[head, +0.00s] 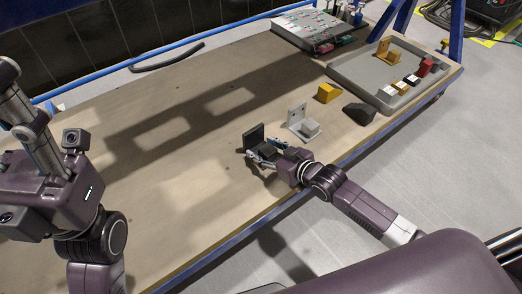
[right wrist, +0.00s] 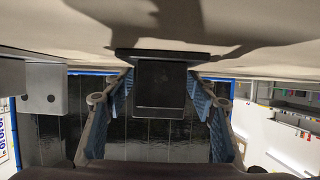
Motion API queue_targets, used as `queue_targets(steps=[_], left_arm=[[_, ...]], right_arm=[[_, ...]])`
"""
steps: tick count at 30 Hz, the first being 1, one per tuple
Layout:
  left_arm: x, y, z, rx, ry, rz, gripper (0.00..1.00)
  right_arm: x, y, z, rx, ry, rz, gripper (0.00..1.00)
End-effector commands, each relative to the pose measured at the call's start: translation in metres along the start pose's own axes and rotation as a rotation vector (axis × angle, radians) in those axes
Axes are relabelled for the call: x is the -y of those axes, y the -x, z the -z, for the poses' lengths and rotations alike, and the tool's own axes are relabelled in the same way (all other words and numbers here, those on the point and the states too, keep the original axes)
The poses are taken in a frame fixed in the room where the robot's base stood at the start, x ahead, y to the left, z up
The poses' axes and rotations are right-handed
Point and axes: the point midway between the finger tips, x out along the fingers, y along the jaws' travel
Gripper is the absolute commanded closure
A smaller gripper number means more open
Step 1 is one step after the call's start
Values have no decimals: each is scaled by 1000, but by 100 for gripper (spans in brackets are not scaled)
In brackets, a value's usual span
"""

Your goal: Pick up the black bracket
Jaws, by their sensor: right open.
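The black bracket (head: 255,136) stands on the wooden table, its flat plate upright. My right gripper (head: 262,153) is at the bracket from the near side, low over the table. In the right wrist view, the bracket's dark block (right wrist: 162,86) sits between the two blue-padded fingers of my right gripper (right wrist: 163,98). The fingers are spread, with a visible gap on each side of the block. My left arm is at the left edge of the head view; its finger opening cannot be made out.
A grey bracket (head: 302,121) stands close to the right of my right gripper. A yellow block (head: 327,93) and a dark block (head: 360,113) lie beyond it. A grey tray (head: 345,73) holds a yellow bracket (head: 386,54) and small blocks. The table's left middle is clear.

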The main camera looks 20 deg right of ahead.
Motion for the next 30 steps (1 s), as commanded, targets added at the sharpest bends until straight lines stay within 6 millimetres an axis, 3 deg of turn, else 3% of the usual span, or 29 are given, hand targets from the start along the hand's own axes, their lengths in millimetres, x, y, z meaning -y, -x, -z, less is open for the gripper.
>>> queue_targets(steps=[7,21,30], left_arm=[[0,-1,0,-2,0,-1,52],[0,-1,0,-2,0,-1,52],[0,-1,0,-2,0,-1,52]], right_arm=[[0,-1,0,0,0,0,49],[0,0,0,0,0,0,100],[0,0,3,-5,1,0,100]])
